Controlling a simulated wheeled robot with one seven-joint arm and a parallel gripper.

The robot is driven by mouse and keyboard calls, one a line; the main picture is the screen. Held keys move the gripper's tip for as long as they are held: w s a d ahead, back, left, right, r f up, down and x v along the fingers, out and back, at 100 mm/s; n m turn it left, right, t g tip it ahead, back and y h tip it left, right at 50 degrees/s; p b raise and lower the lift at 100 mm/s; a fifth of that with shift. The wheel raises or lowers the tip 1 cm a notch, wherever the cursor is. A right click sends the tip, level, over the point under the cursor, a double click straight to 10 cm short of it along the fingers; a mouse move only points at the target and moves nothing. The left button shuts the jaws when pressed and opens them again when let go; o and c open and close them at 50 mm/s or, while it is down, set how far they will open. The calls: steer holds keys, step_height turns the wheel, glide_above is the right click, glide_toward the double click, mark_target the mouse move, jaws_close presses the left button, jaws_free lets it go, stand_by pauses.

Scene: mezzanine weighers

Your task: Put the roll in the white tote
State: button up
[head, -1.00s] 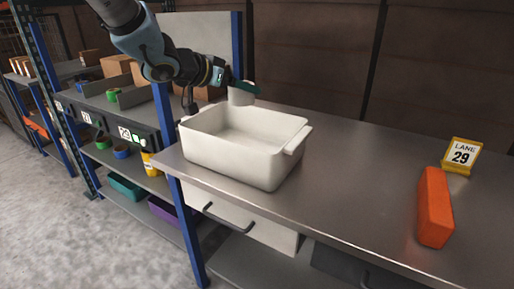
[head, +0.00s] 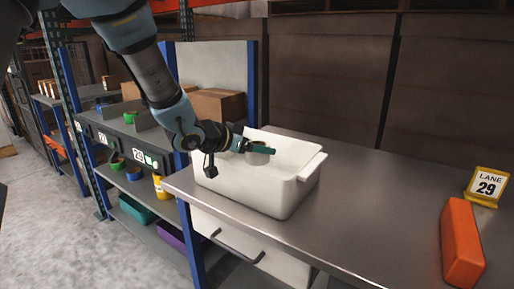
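The white tote (head: 291,199) stands upright on the near left end of the steel bench. My gripper (head: 261,149) is inside the tote's outline, reaching in over its left side, with a teal finger lying across the roll. The roll (head: 258,143) is small and pale with a darker hollow top. My gripper appears shut on it, though the far finger is hidden. The lower part of the roll blends into the tote's pale inside, so I cannot tell whether it touches the tote floor.
An orange block (head: 461,243) and a yellow-framed "LANE 29" sign (head: 487,186) stand at the right of the bench (head: 385,205). The bench between them and the tote is clear. Shelving with cartons (head: 217,104) and bins is at the left.

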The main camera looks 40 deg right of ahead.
steer(key=shift+f+b, duration=0.35)
steer(key=shift+f, duration=0.15)
steer(key=shift+f, duration=0.15)
steer(key=o, duration=1.3)
steer(key=shift+c, duration=0.2)
